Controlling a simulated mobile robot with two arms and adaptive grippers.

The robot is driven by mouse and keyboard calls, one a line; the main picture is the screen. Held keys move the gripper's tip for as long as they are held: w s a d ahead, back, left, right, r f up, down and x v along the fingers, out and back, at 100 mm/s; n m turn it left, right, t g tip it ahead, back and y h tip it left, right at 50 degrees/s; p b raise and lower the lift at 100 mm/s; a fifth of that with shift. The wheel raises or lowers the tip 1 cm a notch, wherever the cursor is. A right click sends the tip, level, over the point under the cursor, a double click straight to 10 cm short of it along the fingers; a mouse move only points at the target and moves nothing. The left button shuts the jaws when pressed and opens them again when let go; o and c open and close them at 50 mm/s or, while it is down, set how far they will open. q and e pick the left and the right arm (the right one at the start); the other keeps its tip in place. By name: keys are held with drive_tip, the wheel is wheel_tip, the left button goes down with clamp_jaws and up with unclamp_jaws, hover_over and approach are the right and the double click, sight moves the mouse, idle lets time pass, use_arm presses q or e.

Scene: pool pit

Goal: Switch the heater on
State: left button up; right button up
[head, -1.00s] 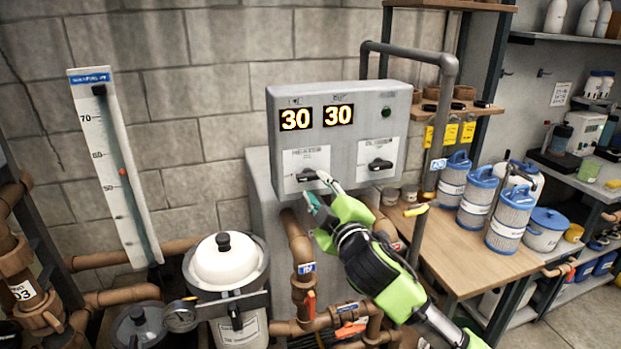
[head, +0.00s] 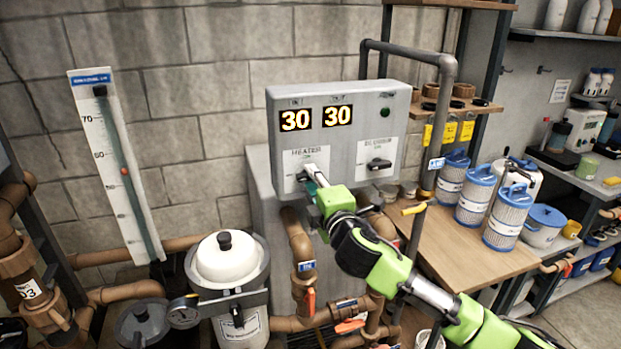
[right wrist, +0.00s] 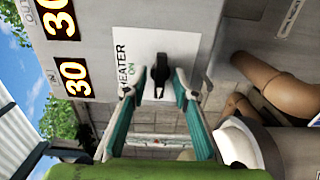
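The grey control box (head: 350,95) on the wall has a white HEATER plate (head: 291,157) at left and a BLOWER plate (head: 367,150) at right. The black heater switch (right wrist: 160,72) shows in the right wrist view, beside the word ON. My right gripper (head: 309,172) is at the heater plate and hides much of this switch in the head view. In the right wrist view its two fingers (right wrist: 161,80) are open, one on each side of the switch, with gaps visible. The blower switch (head: 379,164) is clear of it. My left gripper is out of view.
Two displays (head: 317,117) read 30 and 30. Brown pipes (head: 299,245) and a white-lidded pot (head: 226,260) stand below the box. A wooden bench (head: 440,255) with blue-topped filter cartridges (head: 507,215) is at the right. A grey pipe (head: 447,100) rises beside the box.

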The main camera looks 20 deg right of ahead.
clamp_jaws()
drive_tip(key=shift+a+f+m+b, duration=0.1)
drive_tip(key=shift+f+m+b, duration=0.15)
drive_tip(key=shift+m+b, duration=0.6)
drive_tip(key=m, duration=0.5)
drive_tip(key=shift+r+m+b, duration=0.1)
drive_tip(key=shift+m+b, duration=0.2)
drive_tip(key=shift+m, duration=0.95)
drive_tip(key=m, duration=0.4)
drive_tip(key=shift+r, duration=0.15)
drive_tip(key=m+p, duration=0.1)
drive_tip(key=m, duration=0.4)
